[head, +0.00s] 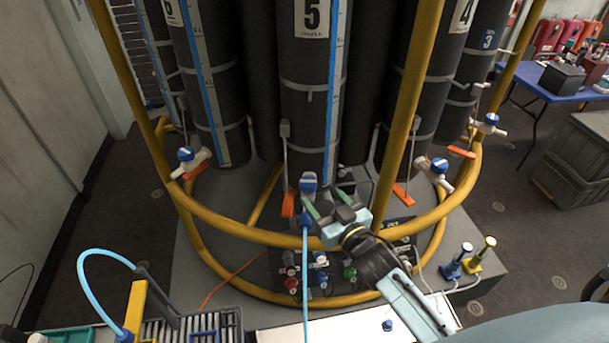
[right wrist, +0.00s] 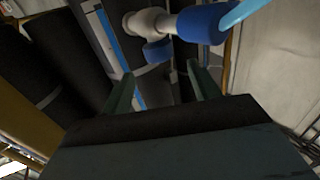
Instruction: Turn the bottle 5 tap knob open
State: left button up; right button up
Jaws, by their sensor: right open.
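Bottle 5 (head: 302,70) is a tall black cylinder with a "5" label, standing at the centre of the yellow-railed rack. Its tap has a blue knob (head: 308,181) at the bottle's foot, and a light blue hose hangs from a blue fitting below. My right gripper (head: 323,199) is open and empty, just below and right of the knob in the head view. In the right wrist view the blue knob (right wrist: 158,52) shows under the white tap body (right wrist: 148,22), ahead of the gap between the open fingers (right wrist: 162,82). Contact is not visible. My left gripper is out of view.
The yellow rail (head: 240,232) curves in front of the bottles, close to my right gripper. Other blue-knobbed taps stand left (head: 186,154) and right (head: 439,165). A panel of coloured valves (head: 320,270) sits below. A blue table (head: 545,80) is at the far right.

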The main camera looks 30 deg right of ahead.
aim_at(305, 177)
jog(key=w, duration=0.9)
jog(key=shift+a, duration=0.3)
jog(key=c, duration=1)
